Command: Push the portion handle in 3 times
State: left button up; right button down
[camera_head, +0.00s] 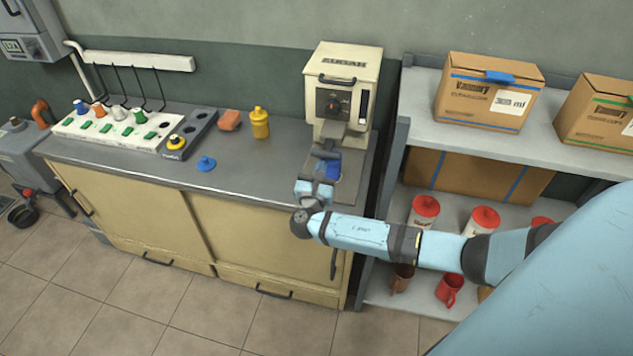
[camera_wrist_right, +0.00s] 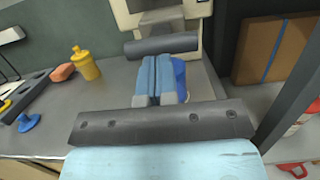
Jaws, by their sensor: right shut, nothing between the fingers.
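The cream sugar dispenser (camera_head: 345,85) stands at the right end of the counter, with a dark dial on its front. The portion handle, a dark grey bar (camera_wrist_right: 162,46), sticks out from the dispenser's front in the wrist view. My right gripper (camera_head: 326,160) is in front of the dispenser, below its dial. In the wrist view its blue fingers (camera_wrist_right: 165,66) are shut and empty, with their tips right at the bar. I cannot tell whether they touch it. A blue cup (camera_wrist_right: 181,80) is partly hidden behind the fingers. My left gripper is not in view.
On the counter (camera_head: 240,172) are a yellow bottle (camera_head: 260,124), an orange block (camera_head: 229,120), a blue lid-like piece (camera_head: 206,163) and a white rack (camera_head: 112,128). A shelf unit (camera_head: 455,135) with boxes and red-lidded jars stands close on the right.

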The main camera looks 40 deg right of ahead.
aim_at(326, 154)
jog(key=shift+x, duration=0.8)
jog(key=shift+d, duration=0.1)
jog(key=x, duration=0.2)
jog(key=b+x, duration=0.1)
jog(key=shift+w+d+f, duration=0.15)
jog(key=shift+f, duration=0.2)
jog(key=shift+w+d, duration=0.15)
jog(key=shift+d, duration=0.05)
jog(key=shift+r, duration=0.2)
